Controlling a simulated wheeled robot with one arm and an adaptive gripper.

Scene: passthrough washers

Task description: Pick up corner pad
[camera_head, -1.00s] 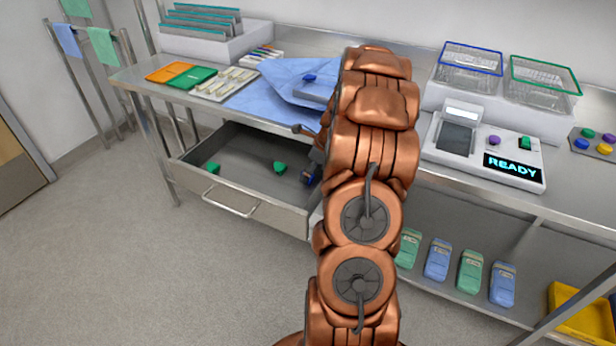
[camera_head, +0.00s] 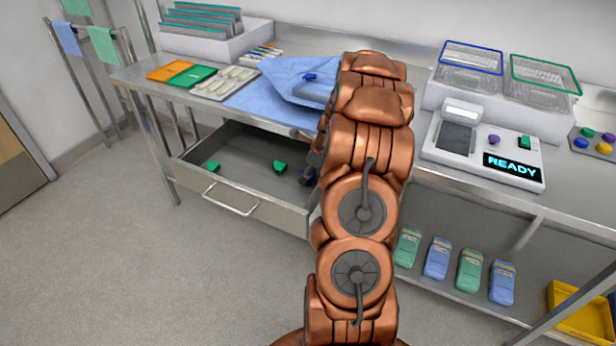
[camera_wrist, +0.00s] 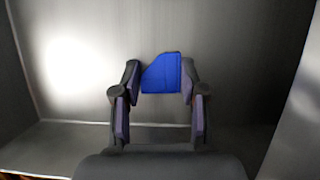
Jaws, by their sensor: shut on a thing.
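A blue corner pad (camera_wrist: 161,74) with one slanted corner sits between the fingertips of my gripper (camera_wrist: 160,88) in the wrist view. The two fingers are closed on its sides. Bare grey metal of the drawer lies around it. In the head view my gripper (camera_head: 308,174) is at the right end of the open drawer (camera_head: 240,166), mostly hidden behind my arm. Two green corner pads, one at the left (camera_head: 213,167) and one near the middle (camera_head: 280,167), lie in the drawer, apart from my gripper.
The steel table (camera_head: 405,190) above the drawer bears a blue cloth (camera_head: 262,98) with a blue piece on it. A white device (camera_head: 484,150) reading READY stands at the right. The drawer walls stand close around my gripper. The floor in front is clear.

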